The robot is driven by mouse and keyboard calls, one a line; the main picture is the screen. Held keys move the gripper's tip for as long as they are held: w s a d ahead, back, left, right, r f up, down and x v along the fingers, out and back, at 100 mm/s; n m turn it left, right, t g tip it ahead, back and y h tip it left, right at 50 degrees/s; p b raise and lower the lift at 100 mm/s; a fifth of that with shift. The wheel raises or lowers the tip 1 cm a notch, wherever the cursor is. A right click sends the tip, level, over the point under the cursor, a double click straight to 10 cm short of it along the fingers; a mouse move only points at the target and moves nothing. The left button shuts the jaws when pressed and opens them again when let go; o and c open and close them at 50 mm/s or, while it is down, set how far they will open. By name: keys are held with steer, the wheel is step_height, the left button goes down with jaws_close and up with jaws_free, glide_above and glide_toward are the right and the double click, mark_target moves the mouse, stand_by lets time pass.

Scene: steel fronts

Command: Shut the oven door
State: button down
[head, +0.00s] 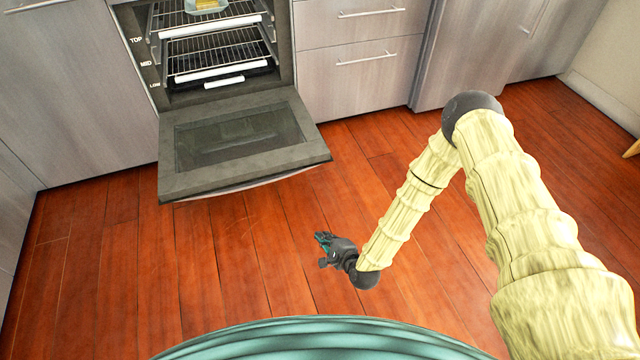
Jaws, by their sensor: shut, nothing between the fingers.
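The oven (287,60) is built in between the cabinets, and its racks show inside the cavity. The oven door (185,181) is open, folded down and out toward me, with its dark window facing up. My gripper (320,240) is shut and empty.
A yellow item in a glass dish (207,5) sits on the top rack (205,22). Closed drawers (362,65) stand right of the oven, and a cabinet (75,90) stands left. The wood floor (110,270) in front is clear. A wall meets the floor at far right.

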steer(key=w+d+f+m+t+b, duration=0.1)
steer(key=w+d+m+t+b, duration=0.1)
steer(key=w+m+t+b, duration=0.35)
steer(key=w+d+f+m+t+b, duration=0.1)
steer(key=w+d+m+t+b, duration=0.15)
steer(key=w+m, duration=0.6)
steer(key=w+a+r+b, duration=0.2)
steer(key=w+b, duration=0.1)
steer(key=w, duration=0.2)
steer(key=w+a+r+n+b, duration=0.1)
steer(key=w+a+r+b, duration=0.1)
steer(key=w, duration=0.3)
steer(key=shift+a+r+b, duration=0.35)
steer(key=shift+r+b, duration=0.15)
steer(key=shift+r, duration=0.35)
